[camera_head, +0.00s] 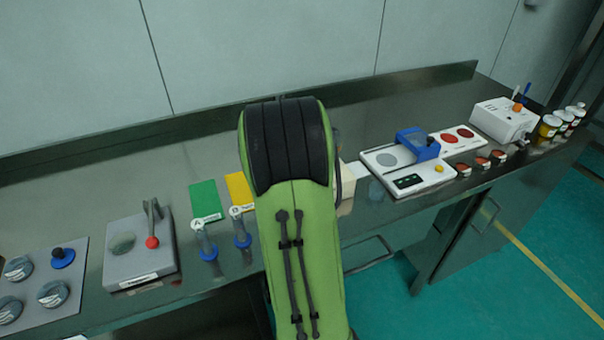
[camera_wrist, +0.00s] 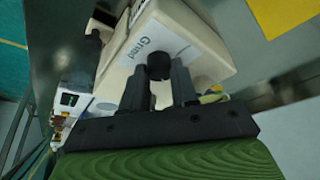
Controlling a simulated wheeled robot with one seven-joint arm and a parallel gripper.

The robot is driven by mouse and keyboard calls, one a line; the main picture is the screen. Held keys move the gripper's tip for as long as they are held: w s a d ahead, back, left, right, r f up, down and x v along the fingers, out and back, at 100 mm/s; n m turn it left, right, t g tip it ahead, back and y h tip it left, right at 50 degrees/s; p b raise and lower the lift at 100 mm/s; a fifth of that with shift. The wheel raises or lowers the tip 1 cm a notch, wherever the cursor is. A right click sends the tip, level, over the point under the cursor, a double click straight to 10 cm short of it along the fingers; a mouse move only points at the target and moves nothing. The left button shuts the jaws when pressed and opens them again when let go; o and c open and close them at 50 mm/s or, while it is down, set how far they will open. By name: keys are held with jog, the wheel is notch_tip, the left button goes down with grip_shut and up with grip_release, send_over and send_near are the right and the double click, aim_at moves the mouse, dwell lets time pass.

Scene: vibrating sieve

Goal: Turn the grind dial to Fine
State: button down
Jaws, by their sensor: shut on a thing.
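The grinder is a cream box (camera_wrist: 200,45) with a white label reading "Grind" on its face in the wrist view. The grind dial (camera_wrist: 158,62) is a black round knob on that face. My gripper (camera_wrist: 160,76) is shut on the dial, one black finger on each side of it. Dial position marks, including Fine, cannot be made out. In the head view, my green arm hides the gripper and dial; only an edge of the cream box (camera_head: 347,186) shows at its right.
A white device with a blue part (camera_head: 418,146) stands right of the box. Green (camera_head: 204,198) and yellow (camera_head: 239,190) cards and two blue-based vials stand left. A grey unit with a red-knobbed lever (camera_head: 140,262) is further left. The back of the bench (camera_head: 190,150) is clear.

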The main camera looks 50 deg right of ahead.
jog(key=m+g, duration=0.1)
jog(key=m, duration=0.2)
jog(key=m+g+p, duration=0.1)
jog(key=m, duration=0.2)
jog(key=shift+w+m+g, duration=0.2)
jog(key=shift+m+g, duration=0.1)
dwell(0.5)
jog(key=c, duration=0.9)
grip_release()
jog(key=p+v, duration=0.4)
jog(key=v, duration=1.1)
jog(key=shift+r+p, duration=0.3)
jog(key=shift+r, duration=0.1)
jog(key=shift+w+a, duration=0.1)
